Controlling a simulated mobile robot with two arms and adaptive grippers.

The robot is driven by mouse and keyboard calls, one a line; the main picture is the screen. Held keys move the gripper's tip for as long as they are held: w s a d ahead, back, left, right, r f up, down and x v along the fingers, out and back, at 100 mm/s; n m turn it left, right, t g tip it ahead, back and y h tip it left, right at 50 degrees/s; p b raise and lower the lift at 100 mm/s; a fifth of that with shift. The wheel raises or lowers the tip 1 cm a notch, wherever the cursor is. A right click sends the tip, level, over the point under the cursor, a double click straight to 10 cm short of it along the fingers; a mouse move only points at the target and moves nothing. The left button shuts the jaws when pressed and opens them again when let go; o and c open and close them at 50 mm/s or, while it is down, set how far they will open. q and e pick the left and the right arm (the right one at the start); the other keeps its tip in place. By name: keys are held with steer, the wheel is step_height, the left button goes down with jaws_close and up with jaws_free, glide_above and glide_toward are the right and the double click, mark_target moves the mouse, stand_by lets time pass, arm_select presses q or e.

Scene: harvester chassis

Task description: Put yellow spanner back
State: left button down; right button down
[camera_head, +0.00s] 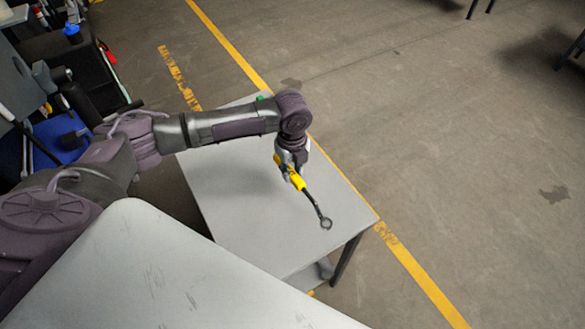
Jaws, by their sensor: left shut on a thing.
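The yellow spanner (299,183) has a yellow handle and a dark shaft that ends in a ring. My left gripper (290,170) is shut on its yellow handle. The spanner slants down and to the right, with the ring end lowest, over the right part of the grey table (225,200). I cannot tell whether the ring touches the tabletop. The gripper's fingers hide part of the handle. My right gripper is not in view.
The visible tabletop around the spanner is bare. A large pale surface (170,275) fills the near left. Dark equipment with a blue item (73,33) stands at the upper left. Yellow lines (235,45) mark the open concrete floor to the right.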

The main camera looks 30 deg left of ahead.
arm_select(q)
steer(key=shift+r, duration=0.1)
steer(key=shift+r+p, duration=0.4)
steer(key=shift+p, duration=0.5)
step_height(320, 180, down, 2)
steer(key=shift+f+b, duration=0.15)
steer(key=shift+b, duration=0.55)
steer(key=shift+f+b, duration=1.4)
steer(key=shift+f, duration=1.5)
steer(key=c, duration=0.8)
jaws_free()
